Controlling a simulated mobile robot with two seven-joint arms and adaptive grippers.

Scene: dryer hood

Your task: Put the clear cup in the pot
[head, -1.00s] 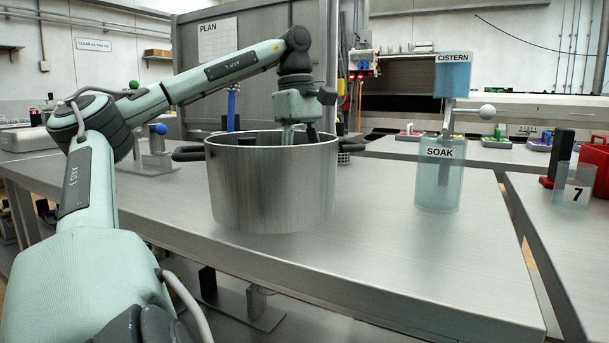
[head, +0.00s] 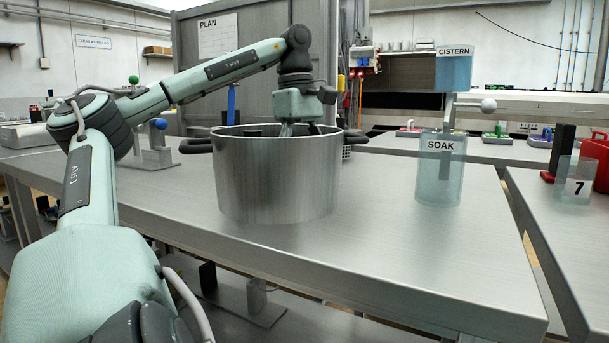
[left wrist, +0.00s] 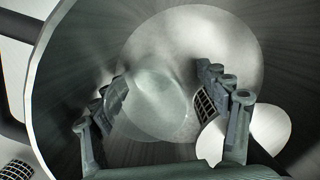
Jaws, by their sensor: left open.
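The pot (head: 275,180) is a large brushed-metal vessel on the steel table, with dark side handles. My left gripper (head: 300,130) points down into its mouth, and the rim hides the fingertips in the head view. In the left wrist view, the pot's inner wall (left wrist: 75,65) surrounds my open fingers. A faint clear cup (left wrist: 158,100) shows between the fingers, inside the pot. I see no firm finger grip on it; whether it touches the pot's floor is hard to tell. The head view does not show this cup. My right gripper is out of view.
A clear container marked SOAK (head: 440,175) stands right of the pot, below a blue CISTERN tank (head: 454,73). A clear cup marked 7 (head: 575,180) and a red can (head: 598,160) stand on the right table. The table in front of the pot is clear.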

